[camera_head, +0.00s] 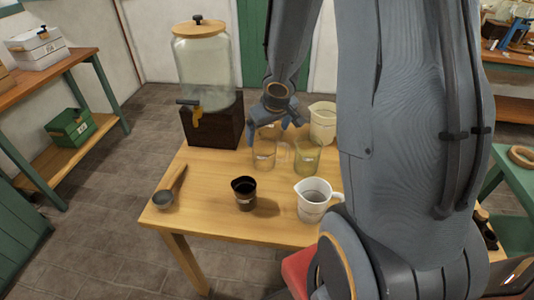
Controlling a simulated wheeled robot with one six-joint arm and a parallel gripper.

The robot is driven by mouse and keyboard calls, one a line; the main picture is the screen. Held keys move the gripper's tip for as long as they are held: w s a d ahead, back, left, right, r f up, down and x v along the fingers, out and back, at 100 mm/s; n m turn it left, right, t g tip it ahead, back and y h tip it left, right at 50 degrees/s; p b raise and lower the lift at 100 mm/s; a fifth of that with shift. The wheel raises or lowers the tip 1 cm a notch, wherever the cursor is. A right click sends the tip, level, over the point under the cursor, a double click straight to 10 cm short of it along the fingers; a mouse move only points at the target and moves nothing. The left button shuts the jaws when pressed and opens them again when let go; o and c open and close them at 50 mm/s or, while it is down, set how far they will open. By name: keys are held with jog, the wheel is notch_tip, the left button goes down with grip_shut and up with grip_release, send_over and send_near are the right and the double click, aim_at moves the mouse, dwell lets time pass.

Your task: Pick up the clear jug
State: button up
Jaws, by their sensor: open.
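A clear jug (264,158) with a label and a handle on its right stands upright on the wooden table (205,215). My gripper (275,133) points down just above the jug's rim, with its fingers apart. The fingers partly hide the top of the jug. I cannot tell whether they touch it. A greenish clear vessel (307,160) stands close to the right of the jug.
A large glass dispenser (203,75) on a dark box (220,128) stands at the back left. A cream jug (322,125) is behind right. My arm hides the right side.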

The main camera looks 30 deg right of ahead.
aim_at(263, 152)
jog(key=shift+n+y, duration=0.4)
jog(key=shift+y, duration=0.4)
jog(key=b+x, duration=0.1)
jog(key=x, duration=0.3)
jog(key=s+b+x, duration=0.1)
jog(key=b+x, duration=0.1)
jog(key=x, duration=0.2)
jog(key=d+b+x, duration=0.1)
jog(key=b+x, duration=0.1)
jog(key=x, duration=0.3)
jog(key=shift+s+a+f, duration=0.1)
jog(key=shift+s+f, duration=0.1)
jog(key=shift+f, duration=0.2)
jog(key=shift+r, duration=0.1)
jog(key=c, duration=1.4)
jog(key=shift+r, duration=0.1)
